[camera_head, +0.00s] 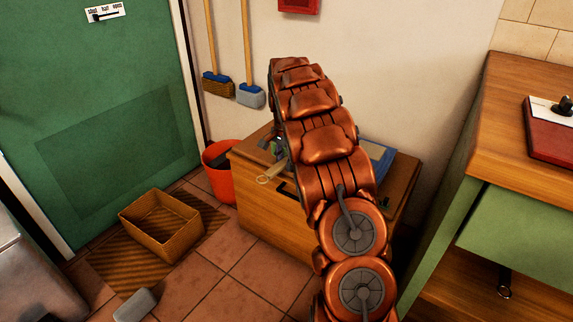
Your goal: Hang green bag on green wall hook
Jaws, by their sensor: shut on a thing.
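My copper-coloured arm rises through the middle of the view and bends away over a wooden cabinet (262,215). Its far end and my gripper are hidden behind the arm's own links, so I cannot see the jaws or anything in them. I cannot make out a green bag or a green wall hook; either may be hidden behind the arm or outside the view. A small cluster of grey and dark items (279,148) shows at the arm's left edge above the cabinet top, too small to identify.
An orange-red bucket (216,165) stands left of the cabinet. Two brooms (218,84) hang on the wall above it. A wicker basket (160,224) sits on a striped mat (110,268) before the green door (95,100). A wooden counter (500,130) stands at right.

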